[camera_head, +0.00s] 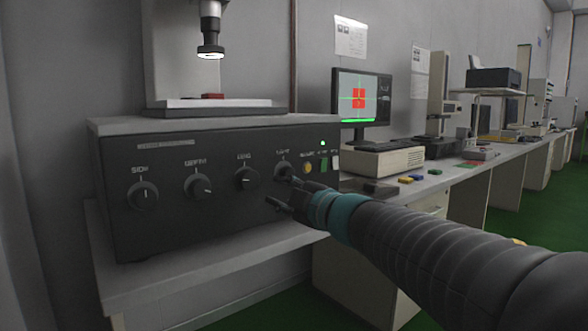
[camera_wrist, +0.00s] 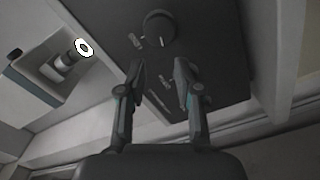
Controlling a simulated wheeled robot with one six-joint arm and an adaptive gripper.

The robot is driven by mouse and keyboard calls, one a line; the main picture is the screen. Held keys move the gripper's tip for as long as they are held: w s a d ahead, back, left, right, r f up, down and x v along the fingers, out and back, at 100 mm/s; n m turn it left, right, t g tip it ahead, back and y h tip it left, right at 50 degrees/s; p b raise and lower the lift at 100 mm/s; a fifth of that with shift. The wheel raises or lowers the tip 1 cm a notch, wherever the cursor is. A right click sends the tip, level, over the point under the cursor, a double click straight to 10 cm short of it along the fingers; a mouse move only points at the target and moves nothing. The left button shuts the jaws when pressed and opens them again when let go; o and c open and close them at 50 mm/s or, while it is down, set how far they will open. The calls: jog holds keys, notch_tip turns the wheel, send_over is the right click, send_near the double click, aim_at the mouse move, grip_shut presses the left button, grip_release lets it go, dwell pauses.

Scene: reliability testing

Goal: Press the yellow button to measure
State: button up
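The yellow button (camera_head: 307,168) is a small round button on the right part of the dark front panel of the measuring machine (camera_head: 215,215). My gripper (camera_head: 281,193) is in front of that panel, just left of and below the button, close to the rightmost knob (camera_head: 284,169). Its fingers are apart with nothing between them. In the wrist view my gripper (camera_wrist: 160,65) is also open, its fingers pointing toward the dark panel (camera_wrist: 215,55) and a round knob (camera_wrist: 159,26). The button cannot be made out in the wrist view. Whether the fingertips touch the panel cannot be told.
Several dial knobs line the panel left of the button, including one at the left (camera_head: 143,195). A lit lens (camera_head: 210,52) hangs over the machine's top. A monitor (camera_head: 361,98) shows a red square with green lines.

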grip_shut()
dwell(1.0)
